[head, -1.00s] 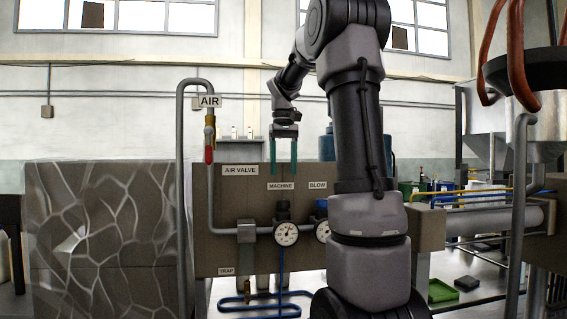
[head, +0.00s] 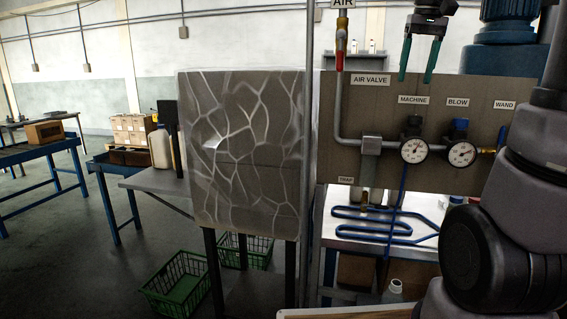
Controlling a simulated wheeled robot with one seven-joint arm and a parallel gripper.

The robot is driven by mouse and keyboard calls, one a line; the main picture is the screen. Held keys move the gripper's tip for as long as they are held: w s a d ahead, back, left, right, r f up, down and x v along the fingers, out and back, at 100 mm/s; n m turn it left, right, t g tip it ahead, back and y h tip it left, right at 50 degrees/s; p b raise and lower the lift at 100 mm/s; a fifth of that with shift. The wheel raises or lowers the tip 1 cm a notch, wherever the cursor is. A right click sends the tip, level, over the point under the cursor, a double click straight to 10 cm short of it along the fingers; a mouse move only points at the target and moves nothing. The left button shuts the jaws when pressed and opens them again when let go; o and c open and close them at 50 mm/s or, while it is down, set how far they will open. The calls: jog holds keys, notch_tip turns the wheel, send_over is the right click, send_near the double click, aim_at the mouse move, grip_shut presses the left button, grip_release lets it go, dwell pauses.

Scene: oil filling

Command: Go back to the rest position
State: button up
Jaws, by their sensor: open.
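My gripper (head: 418,76) hangs fingers-down at the top right of the head view. Its two green fingers are apart, with nothing between them. It appears in front of the brown valve panel (head: 355,120), above the MACHINE label (head: 413,100). My arm's dark and grey links fill the right edge and hide part of the panel. The red-handled air valve (head: 341,62) is on the pipe to the left of the gripper. Two round gauges (head: 414,149) sit below the gripper.
A grey veined panel (head: 245,140) stands left of the valve panel. Green baskets (head: 180,285) lie on the floor below. A blue-legged table (head: 45,150) with a cardboard box (head: 45,132) is at the left. The floor between is open. A white jug (head: 160,147) stands on a side table.

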jog(key=s+a+f+m+t, duration=0.1)
jog(key=s+a+f+t, duration=0.1)
jog(key=s+a+f, duration=0.2)
jog(key=s+a+f+m+t+y, duration=0.1)
jog(key=s+a+f+t, duration=0.2)
jog(key=s, duration=0.7)
jog(key=shift+s+a+f+m+y, duration=0.15)
jog(key=shift+a+f+m+y, duration=0.2)
jog(key=shift+a, duration=0.55)
